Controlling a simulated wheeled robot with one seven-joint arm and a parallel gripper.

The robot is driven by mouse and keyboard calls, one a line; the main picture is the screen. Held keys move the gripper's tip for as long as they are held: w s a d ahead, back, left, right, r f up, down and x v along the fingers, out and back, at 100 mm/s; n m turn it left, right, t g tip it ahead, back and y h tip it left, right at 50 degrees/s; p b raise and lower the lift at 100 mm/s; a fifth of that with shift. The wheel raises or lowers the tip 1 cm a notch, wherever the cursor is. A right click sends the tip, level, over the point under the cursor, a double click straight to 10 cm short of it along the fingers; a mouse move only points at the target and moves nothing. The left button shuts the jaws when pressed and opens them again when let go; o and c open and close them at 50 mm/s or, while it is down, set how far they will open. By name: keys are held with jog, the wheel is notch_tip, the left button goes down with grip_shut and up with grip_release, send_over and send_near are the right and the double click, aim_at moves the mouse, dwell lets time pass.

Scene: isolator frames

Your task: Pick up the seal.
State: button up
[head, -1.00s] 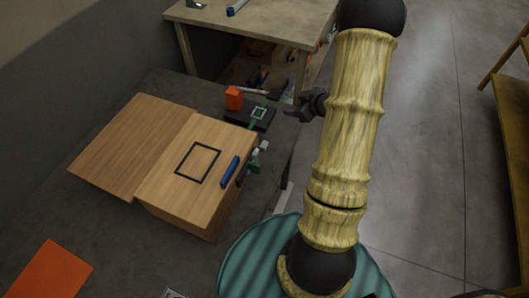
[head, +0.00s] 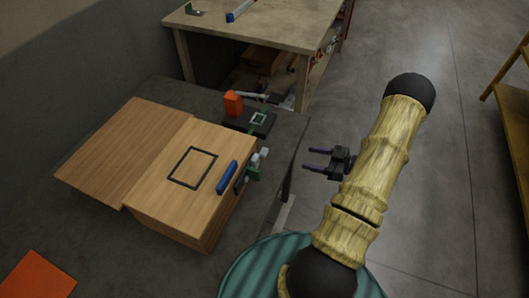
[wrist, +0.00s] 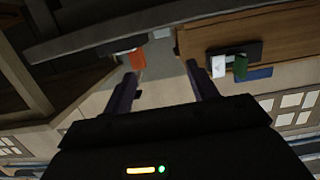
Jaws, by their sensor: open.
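I cannot tell for sure which thing is the seal. A thin black rectangular outline (head: 193,167) lies on top of the wooden box (head: 150,210). A small pale square frame (head: 257,118) with green parts sits on a dark pad (head: 235,124) behind the box. My gripper (head: 307,159) is open and empty, right of the box and past the dark bench's edge, its fingers pointing left, apart from both. In the wrist view my gripper (wrist: 161,75) shows two spread fingers with nothing between them.
A blue bar (head: 227,177) and a green-and-white fitting (head: 254,169) are at the box's right side. An orange block (head: 233,103) stands behind the box. An orange sheet (head: 36,275) lies front left. A table (head: 270,30) stands behind. Open floor lies right.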

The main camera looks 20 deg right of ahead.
send_near(267, 151)
jog(key=x, duration=0.4)
jog(key=shift+w+r, duration=0.15)
jog(key=shift+w, duration=0.15)
jog(key=shift+s+a+x, duration=0.1)
jog(key=shift+x, duration=1.2)
jog(key=shift+s+a+x, duration=0.1)
jog(key=shift+s+x, duration=0.05)
jog(key=shift+x, duration=1.1)
jog(key=c, duration=1.1)
jog(key=shift+o, duration=0.2)
notch_tip(267, 151, up, 10)
jog(key=shift+p, duration=0.45)
